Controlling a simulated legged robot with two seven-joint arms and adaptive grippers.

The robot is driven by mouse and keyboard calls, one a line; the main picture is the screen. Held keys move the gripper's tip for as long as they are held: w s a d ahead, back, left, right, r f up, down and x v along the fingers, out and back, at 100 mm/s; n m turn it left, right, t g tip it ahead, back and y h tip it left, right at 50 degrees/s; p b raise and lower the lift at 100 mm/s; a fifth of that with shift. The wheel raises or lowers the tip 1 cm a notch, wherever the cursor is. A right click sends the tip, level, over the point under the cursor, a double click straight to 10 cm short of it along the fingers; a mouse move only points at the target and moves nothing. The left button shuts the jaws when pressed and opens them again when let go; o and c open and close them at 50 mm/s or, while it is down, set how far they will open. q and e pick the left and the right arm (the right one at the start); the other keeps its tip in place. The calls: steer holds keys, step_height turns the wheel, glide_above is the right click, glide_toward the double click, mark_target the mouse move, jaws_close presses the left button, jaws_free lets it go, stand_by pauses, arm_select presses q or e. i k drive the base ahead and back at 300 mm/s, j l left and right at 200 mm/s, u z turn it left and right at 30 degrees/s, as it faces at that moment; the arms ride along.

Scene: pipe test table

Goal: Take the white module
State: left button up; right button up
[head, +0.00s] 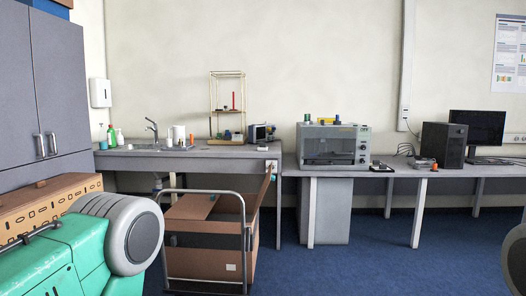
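No object is clearly recognisable as the white module. A pale box-shaped machine (336,132) with a dark front window stands on the right-hand table; I cannot tell whether it has to do with the module. A white cylinder-like item (178,135) stands by the sink, too small to identify. Neither of my grippers is in view.
A cart (246,225) with an open cardboard box (205,262) stands before the sink counter (230,152). A computer tower (443,143) and monitor (477,127) stand right. Blue floor (380,262) is open at centre right.

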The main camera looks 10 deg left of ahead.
mark_target(262, 147)
steer(key=i+z, duration=0.25)
steer(key=i, duration=2.8)
